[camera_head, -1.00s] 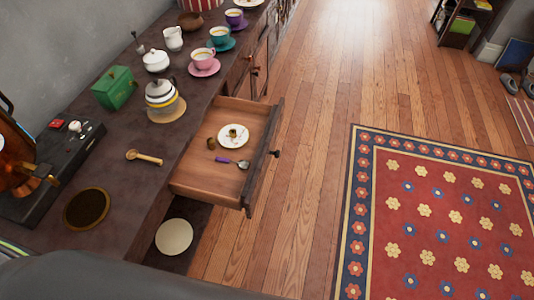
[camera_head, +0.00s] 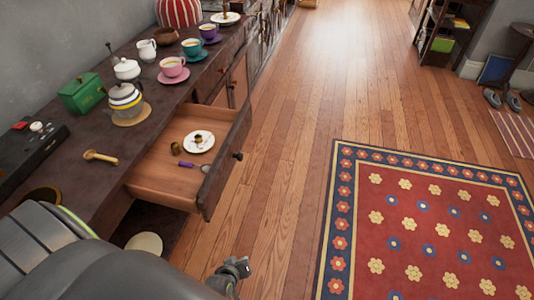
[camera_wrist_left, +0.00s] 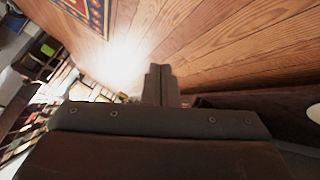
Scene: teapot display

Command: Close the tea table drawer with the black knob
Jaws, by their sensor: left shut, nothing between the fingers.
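The tea table drawer (camera_head: 160,176) stands pulled out from the dark tea table (camera_head: 75,180). Its front panel carries a black knob (camera_head: 238,156). Inside the drawer lie a white plate (camera_head: 198,142) with small items on it and a purple-handled spoon (camera_head: 187,165). My left gripper (camera_head: 238,267) is low in the head view, over the floor, in front of the drawer and apart from it. In the left wrist view its fingers (camera_wrist_left: 161,86) are together and empty. My right gripper is not in view.
A pale round plate (camera_head: 145,243) shows below the drawer. The wooden floor is open, with a red patterned rug (camera_head: 430,225) at right.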

